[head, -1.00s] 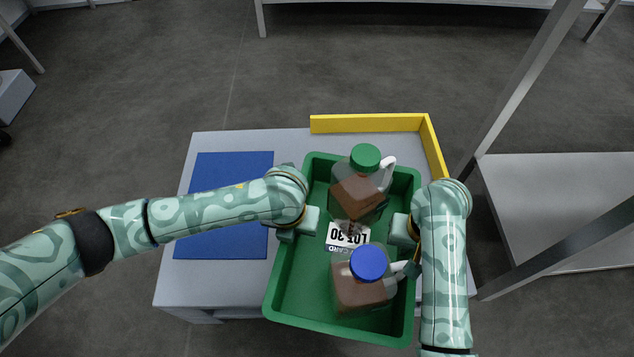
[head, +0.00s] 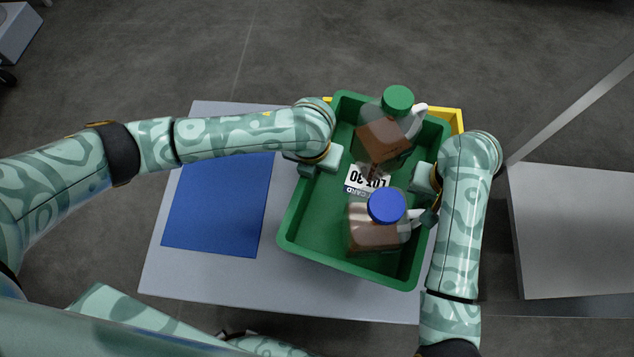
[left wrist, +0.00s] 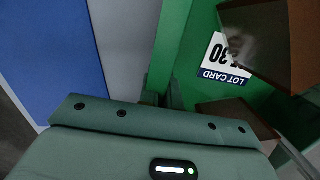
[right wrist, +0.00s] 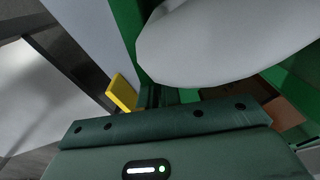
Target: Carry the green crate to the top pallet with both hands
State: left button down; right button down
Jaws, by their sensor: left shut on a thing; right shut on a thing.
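The green crate (head: 318,215) is over the right part of a grey table in the head view. Inside it stand a jug with a green cap (head: 398,100), a jug with a blue cap (head: 386,206) and a lot card (head: 368,180). My left gripper (head: 312,165) is shut on the crate's left wall. My right gripper (head: 430,182) is shut on its right wall. The left wrist view shows the crate wall (left wrist: 178,50) between the fingers. In the right wrist view a white jug handle (right wrist: 225,45) hides part of the crate.
The grey table (head: 200,282) has a blue mat (head: 222,205) on its left and a yellow edge strip (head: 457,122) behind the crate. A grey shelf (head: 580,235) with a slanted post stands at the right. A grey block (head: 15,28) is far left.

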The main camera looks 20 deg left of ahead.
pick_arm(q)
jog(key=shift+a+r, duration=0.15)
pick_arm(e)
jog(key=shift+d+r, duration=0.15)
jog(key=shift+r, duration=0.05)
